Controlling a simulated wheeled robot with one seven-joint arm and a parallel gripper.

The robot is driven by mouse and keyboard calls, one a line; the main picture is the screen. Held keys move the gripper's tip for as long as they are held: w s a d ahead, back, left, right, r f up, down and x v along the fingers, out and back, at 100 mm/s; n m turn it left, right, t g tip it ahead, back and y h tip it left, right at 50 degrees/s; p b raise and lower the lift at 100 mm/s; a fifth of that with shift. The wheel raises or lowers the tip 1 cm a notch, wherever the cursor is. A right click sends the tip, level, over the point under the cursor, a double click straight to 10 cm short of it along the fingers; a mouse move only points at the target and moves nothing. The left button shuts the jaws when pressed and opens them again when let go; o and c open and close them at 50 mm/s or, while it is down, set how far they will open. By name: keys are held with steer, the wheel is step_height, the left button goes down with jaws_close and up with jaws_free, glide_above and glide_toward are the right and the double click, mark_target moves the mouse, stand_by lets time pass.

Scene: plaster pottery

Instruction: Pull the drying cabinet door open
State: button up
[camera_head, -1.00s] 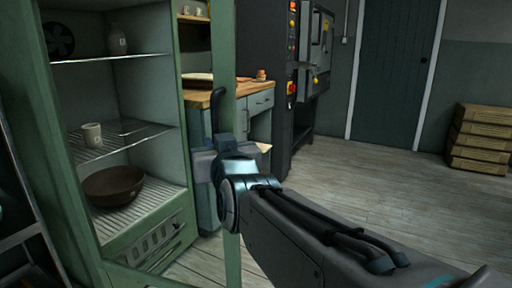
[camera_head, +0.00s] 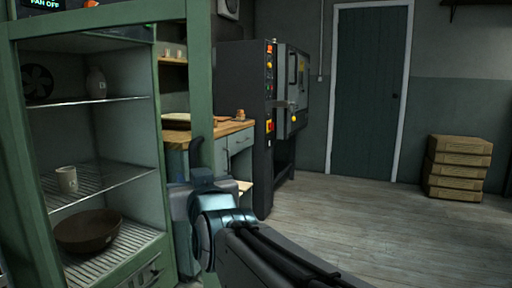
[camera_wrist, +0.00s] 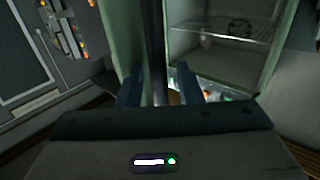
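The green drying cabinet (camera_head: 128,160) stands at left in the head view, its shelves visible. Its green-framed door (camera_head: 201,90) stands ajar: the right upright is apart from the cabinet body, with the counter showing between. A dark vertical handle (camera_head: 194,153) is on that upright. My gripper (camera_head: 193,180) is at the handle, with its fingers partly hidden in the head view. In the wrist view, the dark handle bar (camera_wrist: 158,45) runs between the two fingers of my gripper (camera_wrist: 159,80), with gaps visible on both sides. The fingers look open around it.
A brown bowl (camera_head: 88,231) and a pale cup (camera_head: 66,179) stand on the cabinet's shelves. A wood-topped counter (camera_head: 228,128) and a dark machine (camera_head: 243,120) are behind the door. Stacked boxes (camera_head: 458,168) stand at right. The wooden floor (camera_head: 365,225) is clear.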

mark_target(211, 152)
steer(key=d+r, duration=0.2)
steer(key=shift+r+p, duration=0.3)
steer(key=shift+r, duration=0.05)
steer(key=shift+w+d+r+p, duration=0.1)
steer(key=shift+d+r+p, duration=0.15)
steer(key=shift+d+r, duration=0.35)
steer(key=shift+d+r+p, duration=0.2)
steer(key=shift+d+r, duration=0.15)
steer(key=shift+d, duration=0.35)
steer(key=d+r+p, duration=0.2)
steer(key=d+r, duration=0.1)
steer(key=d, duration=0.4)
steer(key=shift+r, duration=0.3)
steer(key=shift+w, duration=0.1)
steer(key=shift+c, duration=0.3)
